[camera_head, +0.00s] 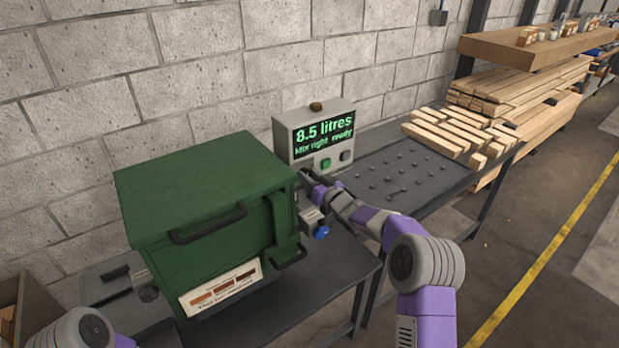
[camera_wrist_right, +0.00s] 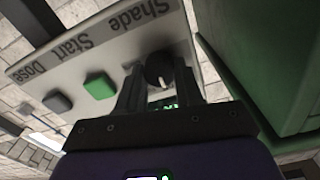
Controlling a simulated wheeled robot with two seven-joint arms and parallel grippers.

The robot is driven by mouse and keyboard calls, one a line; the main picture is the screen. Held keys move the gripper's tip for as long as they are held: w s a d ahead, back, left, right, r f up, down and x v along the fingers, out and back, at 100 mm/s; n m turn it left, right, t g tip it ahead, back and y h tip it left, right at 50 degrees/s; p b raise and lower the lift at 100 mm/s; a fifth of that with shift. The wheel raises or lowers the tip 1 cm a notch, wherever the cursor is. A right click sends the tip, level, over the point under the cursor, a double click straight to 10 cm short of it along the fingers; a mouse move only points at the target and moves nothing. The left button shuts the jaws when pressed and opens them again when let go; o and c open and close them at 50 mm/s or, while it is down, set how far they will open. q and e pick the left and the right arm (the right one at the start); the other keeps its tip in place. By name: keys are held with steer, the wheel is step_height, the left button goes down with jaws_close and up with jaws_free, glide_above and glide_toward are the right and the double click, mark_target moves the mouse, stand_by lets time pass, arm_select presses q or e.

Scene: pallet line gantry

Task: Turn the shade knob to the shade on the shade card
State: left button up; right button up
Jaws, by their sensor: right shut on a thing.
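The shade knob (camera_wrist_right: 156,66) is a round black knob with a white pointer mark, beside the word "Shade" on a grey panel. In the right wrist view my right gripper (camera_wrist_right: 157,80) is shut on it, one dark finger on each side. The pointer mark faces the bottom of that picture. In the head view my right gripper (camera_head: 306,180) is at the lower left of the grey control box (camera_head: 281,135) and hides the knob. The shade card (camera_head: 222,288), with several brown swatches, is on the front of the green machine. My left gripper is not in view.
The box's screen (camera_head: 323,134) reads "8.5 litres, Mix right, ready". A green button (camera_wrist_right: 100,87) and a grey button (camera_wrist_right: 58,102) sit beside the knob. The large green machine (camera_head: 205,190) stands close by. Wood pieces (camera_head: 455,135) lie on the bench to the right.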

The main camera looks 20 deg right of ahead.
steer(key=m+p, duration=0.6)
steer(key=m, duration=0.5)
steer(key=shift+d, duration=0.15)
steer(key=shift+f+m, duration=0.1)
steer(key=shift+m, duration=2.3)
steer(key=o, duration=1)
steer(key=shift+o, duration=0.2)
